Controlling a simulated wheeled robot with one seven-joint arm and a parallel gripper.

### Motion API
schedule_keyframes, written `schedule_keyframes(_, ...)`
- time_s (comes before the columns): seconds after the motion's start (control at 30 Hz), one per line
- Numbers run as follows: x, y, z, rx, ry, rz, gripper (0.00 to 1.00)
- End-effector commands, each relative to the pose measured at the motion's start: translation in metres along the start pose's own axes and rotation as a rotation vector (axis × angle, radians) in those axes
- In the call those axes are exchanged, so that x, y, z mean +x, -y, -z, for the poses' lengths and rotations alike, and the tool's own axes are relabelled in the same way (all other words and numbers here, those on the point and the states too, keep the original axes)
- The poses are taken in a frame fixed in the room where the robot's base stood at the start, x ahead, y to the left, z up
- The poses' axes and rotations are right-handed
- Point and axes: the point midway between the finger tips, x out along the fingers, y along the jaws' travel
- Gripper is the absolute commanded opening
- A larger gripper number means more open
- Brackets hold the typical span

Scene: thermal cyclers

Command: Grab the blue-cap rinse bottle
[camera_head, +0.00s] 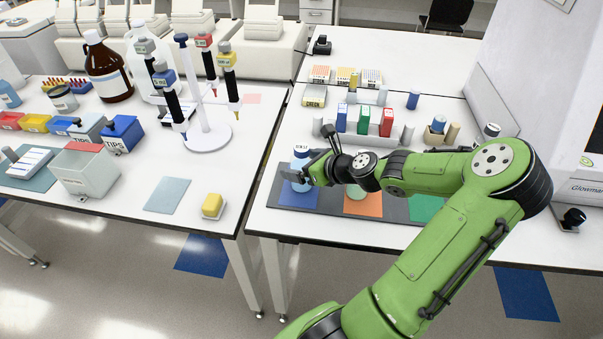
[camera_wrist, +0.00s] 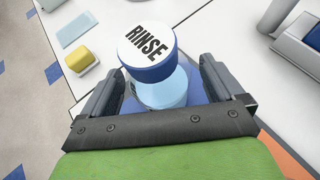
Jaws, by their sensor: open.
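The rinse bottle (camera_wrist: 147,48) stands upright in the wrist view, with a white top lettered RINSE, a blue cap side and a light blue body. In the head view the bottle (camera_head: 301,154) stands on the blue square (camera_head: 299,200) of a dark mat, partly hidden by my gripper. My gripper (camera_wrist: 158,75) is open, with one finger on each side of the bottle. A gap shows between the cap and each finger. In the head view my gripper (camera_head: 302,176) is level with the bottle's body; contact there cannot be told.
An orange square (camera_head: 362,207) and a green square (camera_head: 425,208) lie along the mat to the right. Behind stand coloured boxes (camera_head: 363,120). A yellow block (camera_head: 213,206) and a pipette stand (camera_head: 208,137) are on the left table, across a gap.

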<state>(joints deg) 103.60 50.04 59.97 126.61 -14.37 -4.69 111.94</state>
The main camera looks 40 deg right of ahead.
Motion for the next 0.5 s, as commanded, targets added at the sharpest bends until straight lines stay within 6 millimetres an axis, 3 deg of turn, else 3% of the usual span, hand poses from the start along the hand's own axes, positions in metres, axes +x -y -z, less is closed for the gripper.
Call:
schedule_keyframes(0.27, 0.006, 0.0005, -0.0007, -0.001, 0.0, 0.002, 0.93)
schedule_keyframes(0.5, 0.0057, 0.0004, -0.0006, -0.001, 0.0, 0.002, 0.56)
